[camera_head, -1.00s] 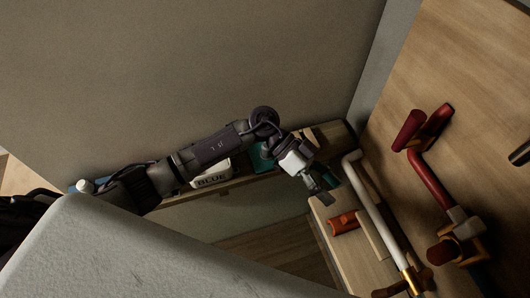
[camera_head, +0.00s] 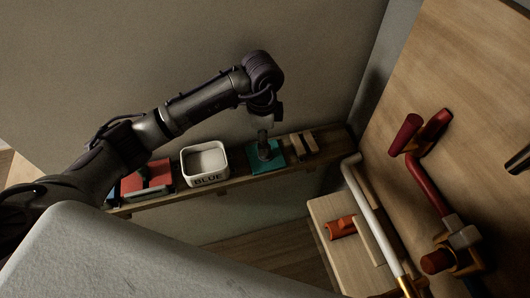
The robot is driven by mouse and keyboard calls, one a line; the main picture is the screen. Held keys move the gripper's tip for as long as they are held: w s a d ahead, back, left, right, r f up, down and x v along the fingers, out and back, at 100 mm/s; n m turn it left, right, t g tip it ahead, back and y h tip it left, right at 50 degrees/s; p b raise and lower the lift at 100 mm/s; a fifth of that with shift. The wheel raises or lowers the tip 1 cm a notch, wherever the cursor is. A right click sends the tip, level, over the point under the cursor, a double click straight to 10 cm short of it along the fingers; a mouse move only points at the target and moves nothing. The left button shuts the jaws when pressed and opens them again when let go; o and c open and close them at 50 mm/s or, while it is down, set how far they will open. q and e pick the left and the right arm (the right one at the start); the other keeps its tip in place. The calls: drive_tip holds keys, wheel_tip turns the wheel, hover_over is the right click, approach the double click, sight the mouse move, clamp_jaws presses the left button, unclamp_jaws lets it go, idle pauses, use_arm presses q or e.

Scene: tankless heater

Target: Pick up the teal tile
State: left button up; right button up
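The teal tile (camera_head: 277,165) lies flat on a narrow wooden shelf (camera_head: 232,185) against the back wall, right of a white bin marked BLUE. My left arm reaches in from the left above the shelf. Its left gripper (camera_head: 264,150) points down at the teal tile, over its middle. The fingers are small and dark here, so I cannot tell whether they are open or shut, or whether they touch the tile. The gripper hides part of the tile.
The white BLUE bin (camera_head: 205,164) and a red tile (camera_head: 148,181) stand left on the shelf. Wooden blocks (camera_head: 303,145) lie to the right. A white pipe (camera_head: 372,210), an orange piece (camera_head: 341,227) and red-handled fittings (camera_head: 430,178) are farther right. A large pale surface (camera_head: 150,255) fills the lower left.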

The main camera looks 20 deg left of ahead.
sight(275, 160)
use_arm(q)
drive_tip(key=f, duration=0.1)
drive_tip(key=f+p, duration=0.1)
drive_tip(key=f, duration=0.1)
drive_tip(key=f+p, duration=0.1)
drive_tip(key=shift+w+d+f, duration=0.2)
drive_tip(key=shift+w+f, duration=0.1)
drive_tip(key=shift+f, duration=0.55)
clamp_jaws()
